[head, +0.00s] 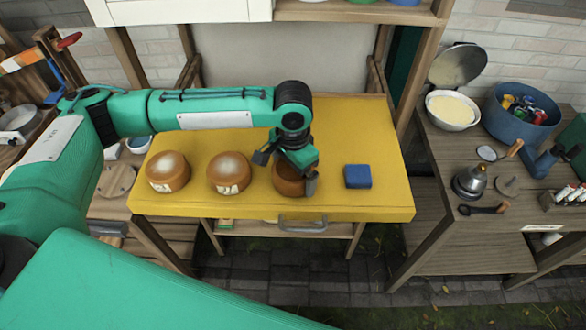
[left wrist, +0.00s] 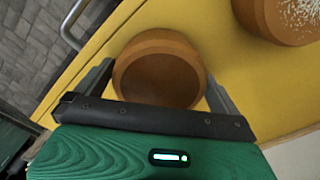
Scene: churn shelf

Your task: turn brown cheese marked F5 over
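Three round brown cheeses are on the yellow table top (head: 355,125). The left cheese (head: 167,172) and the middle cheese (head: 228,173) have pale dusted tops; marks on their front sides are too small to read. The right cheese (head: 287,182) is partly hidden by my left gripper (head: 287,171). In the left wrist view this cheese (left wrist: 160,75) shows a plain brown face without dusting, and no mark is visible. The fingers of my left gripper (left wrist: 160,80) stand spread on either side of it, with a slight gap visible. My right gripper is out of view.
A blue block (head: 357,176) lies right of the right cheese. The table's front edge has a grey handle (head: 302,224). A side table at right holds a blue pot (head: 515,125), a white bowl (head: 452,110) and a metal kettle (head: 468,183).

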